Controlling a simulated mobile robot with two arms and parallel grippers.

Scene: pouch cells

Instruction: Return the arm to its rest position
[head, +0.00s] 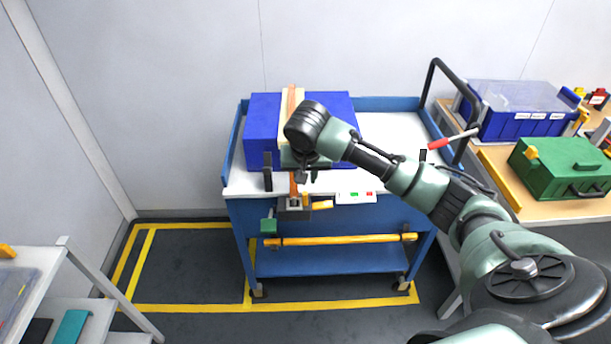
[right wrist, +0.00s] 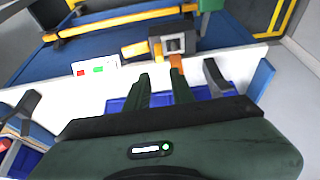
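My right arm (head: 405,180) reaches in from the lower right of the head view, stretched out over the blue cart. Its gripper (head: 303,172) points down at the cart's front edge, partly hidden by the wrist. In the right wrist view the two dark green fingers (right wrist: 160,80) stand apart with nothing held between them. An orange strap (head: 293,186) and its buckle (head: 294,203) are close to the fingertips; the buckle also shows beyond them in the right wrist view (right wrist: 175,44). My left gripper is not in view.
The blue cart (head: 238,222) carries a blue box (head: 262,125) under the wrist, and a small white panel (head: 352,197) at its front edge. A red-tipped handle (head: 450,140), a blue bin (head: 515,122) and a green case (head: 565,165) are at the right. Floor left of the cart is clear.

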